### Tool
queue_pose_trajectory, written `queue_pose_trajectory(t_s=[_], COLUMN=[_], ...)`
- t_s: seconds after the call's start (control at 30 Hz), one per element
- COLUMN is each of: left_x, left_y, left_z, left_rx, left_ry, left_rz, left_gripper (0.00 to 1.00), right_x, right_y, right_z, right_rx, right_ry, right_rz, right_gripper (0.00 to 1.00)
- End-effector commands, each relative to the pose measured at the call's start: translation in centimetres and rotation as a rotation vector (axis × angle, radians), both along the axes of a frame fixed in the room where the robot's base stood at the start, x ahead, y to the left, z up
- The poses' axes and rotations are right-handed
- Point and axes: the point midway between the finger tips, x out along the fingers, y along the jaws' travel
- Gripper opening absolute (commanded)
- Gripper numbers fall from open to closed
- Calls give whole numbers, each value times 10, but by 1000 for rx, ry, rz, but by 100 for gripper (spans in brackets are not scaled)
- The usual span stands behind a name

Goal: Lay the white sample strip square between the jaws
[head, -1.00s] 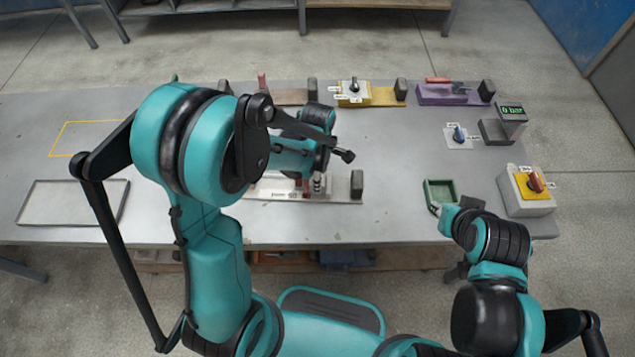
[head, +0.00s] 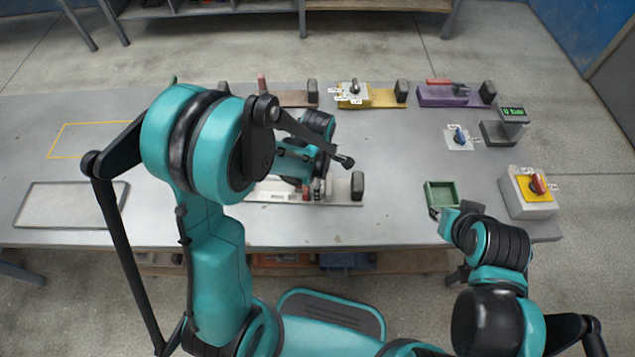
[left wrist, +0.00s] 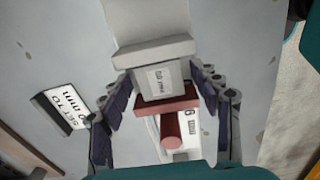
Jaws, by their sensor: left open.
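A pale clamp fixture (head: 335,200) lies near the table's front middle, partly hidden by my left arm. In the left wrist view it has a pale jaw block (left wrist: 162,84) with a small label and a red-brown jaw (left wrist: 166,105) with a round rod (left wrist: 171,130). My left gripper (left wrist: 161,76) is open, its dark fingers on either side of the pale block; contact cannot be told. I cannot pick out the white sample strip separately from the pale fixture parts. My right gripper (head: 438,211) is beside a green tray (head: 455,194); its fingers are too small to read.
A printed sign (left wrist: 66,108) stands left of the fixture. An empty-looking grey tray (head: 22,215) and a yellow outline (head: 62,137) are at left. Yellow (head: 386,96) and purple (head: 432,97) fixtures stand behind. A red-knobbed box (head: 520,207) is at right.

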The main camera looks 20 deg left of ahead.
Motion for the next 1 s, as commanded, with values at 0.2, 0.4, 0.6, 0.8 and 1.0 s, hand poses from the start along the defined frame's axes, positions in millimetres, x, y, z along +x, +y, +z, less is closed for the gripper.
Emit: queue_pose_trajectory(t_s=[0.2, 0.4, 0.6, 0.8, 1.0], left_x=[0, 0, 0, -8, -38], left_y=[0, 0, 0, 5, 20], left_z=[46, 90, 115, 135, 179], left_rx=[0, 0, 0, -1, 54], left_ry=[0, 0, 0, -45, -218], left_rz=[0, 0, 0, -128, -625], left_gripper=[63, 63, 63, 63, 63], right_x=[0, 0, 0, 0, 0], right_y=[0, 0, 0, 0, 0], right_z=[20, 36, 44, 45, 45], right_rx=[0, 0, 0, 0, 0], right_ry=[0, 0, 0, 0, 0], right_rz=[0, 0, 0, 0, 0], right_gripper=[29, 29, 29, 29, 29])
